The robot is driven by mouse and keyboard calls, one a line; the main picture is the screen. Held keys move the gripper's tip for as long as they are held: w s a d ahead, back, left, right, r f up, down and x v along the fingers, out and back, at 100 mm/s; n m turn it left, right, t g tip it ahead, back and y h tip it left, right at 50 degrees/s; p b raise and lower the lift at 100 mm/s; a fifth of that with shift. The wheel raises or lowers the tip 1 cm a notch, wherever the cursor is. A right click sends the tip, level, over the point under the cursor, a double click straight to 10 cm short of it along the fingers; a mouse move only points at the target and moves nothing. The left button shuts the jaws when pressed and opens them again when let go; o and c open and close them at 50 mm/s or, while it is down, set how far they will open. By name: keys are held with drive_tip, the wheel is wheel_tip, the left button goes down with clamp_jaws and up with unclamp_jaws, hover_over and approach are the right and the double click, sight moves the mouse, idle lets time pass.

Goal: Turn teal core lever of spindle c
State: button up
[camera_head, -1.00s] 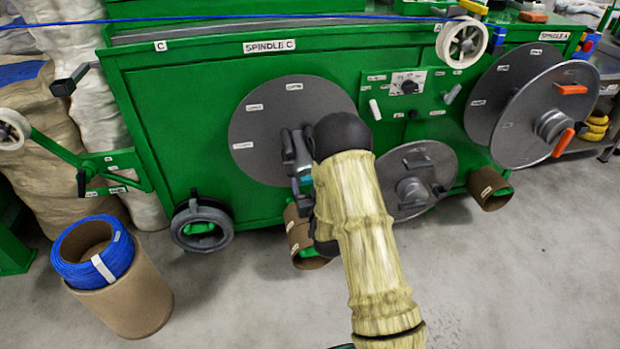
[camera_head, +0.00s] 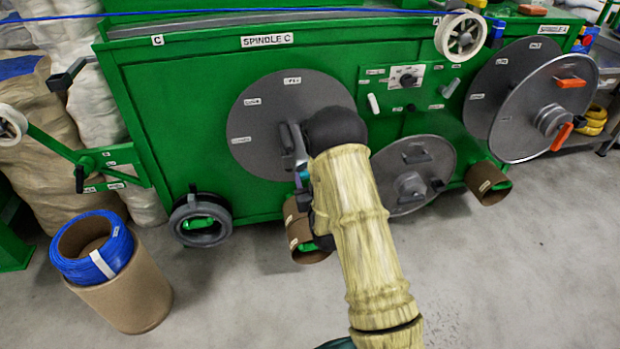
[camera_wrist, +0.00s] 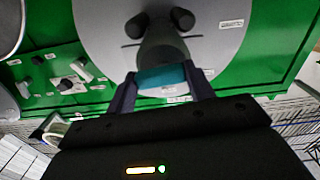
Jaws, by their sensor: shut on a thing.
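Spindle C is a grey disc (camera_head: 260,115) on the green machine front, below a "SPINDLE C" sign (camera_head: 267,40). In the wrist view its face (camera_wrist: 100,25) fills the top, with a grey core (camera_wrist: 160,45) and dark knobs on it. The teal core lever (camera_wrist: 162,77) lies across between my fingers. My gripper (camera_wrist: 160,84) is shut on the teal lever, one finger at each end. In the head view a sliver of teal (camera_head: 303,177) shows by my gripper (camera_head: 298,160); my arm hides most of the core and the disc's right side.
A smaller grey disc (camera_head: 425,165) and the spindle A disc (camera_head: 530,120) with orange levers stand to the right. A control panel (camera_head: 405,78) is above. A blue cable coil (camera_head: 92,262) sits on a brown tube at lower left. The floor in front is clear.

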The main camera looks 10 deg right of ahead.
drive_tip(key=shift+a+r+n, duration=0.1)
drive_tip(key=shift+a+n, duration=0.05)
drive_tip(key=shift+n, duration=4.1)
drive_tip(key=shift+a+r+n, duration=0.1)
drive_tip(key=shift+n, duration=4.15)
drive_tip(key=o, duration=1)
drive_tip(key=s+p, duration=0.9)
drive_tip(key=s, duration=0.8)
drive_tip(key=shift+s, duration=0.2)
